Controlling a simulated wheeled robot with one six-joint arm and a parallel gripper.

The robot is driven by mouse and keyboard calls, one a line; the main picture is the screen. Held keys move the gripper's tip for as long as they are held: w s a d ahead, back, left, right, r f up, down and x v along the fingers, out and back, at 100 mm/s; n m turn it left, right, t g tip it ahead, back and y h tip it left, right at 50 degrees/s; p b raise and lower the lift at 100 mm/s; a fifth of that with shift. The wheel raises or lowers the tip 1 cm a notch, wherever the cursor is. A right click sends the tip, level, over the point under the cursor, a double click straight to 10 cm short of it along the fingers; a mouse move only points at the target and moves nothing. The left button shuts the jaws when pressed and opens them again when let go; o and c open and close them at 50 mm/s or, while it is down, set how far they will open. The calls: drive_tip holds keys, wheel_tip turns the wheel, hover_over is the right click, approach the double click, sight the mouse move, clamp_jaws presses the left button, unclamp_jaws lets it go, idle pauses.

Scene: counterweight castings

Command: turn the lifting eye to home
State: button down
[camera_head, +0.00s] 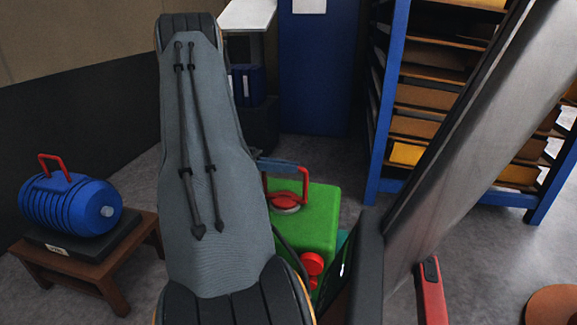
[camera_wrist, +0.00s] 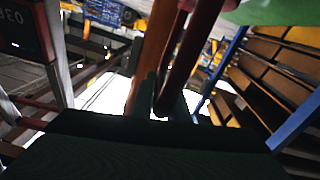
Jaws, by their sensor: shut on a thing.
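The green casting (camera_head: 322,215) stands just right of my arm, which hides its left part. Its red lifting eye (camera_head: 304,190) stands up from a round red-and-pale base on its top. My gripper (camera_wrist: 158,108) is shut on the lifting eye, whose red bars (camera_wrist: 182,65) rise between the fingers in the wrist view. In the head view my arm hides most of the gripper. The home mark cannot be made out.
A blue ribbed casting (camera_head: 68,205) with a red handle sits on a low brown table (camera_head: 120,262) at left. A red knob (camera_head: 312,263) is on the green casting's near side. A blue rack (camera_head: 387,105) with shelves stands behind right. Grey floor lies between.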

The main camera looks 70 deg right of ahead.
drive_tip(key=shift+w, duration=0.1)
drive_tip(key=c, duration=1.8)
unclamp_jaws()
drive_tip(key=shift+w+a, duration=0.1)
drive_tip(key=shift+o, duration=0.2)
drive_tip(key=shift+s, duration=0.2)
drive_tip(key=shift+w, duration=0.1)
drive_tip(key=w, duration=0.7)
drive_tip(key=shift+w+a+b, duration=0.2)
drive_tip(key=shift+w+b, duration=0.15)
drive_tip(key=shift+b, duration=0.1)
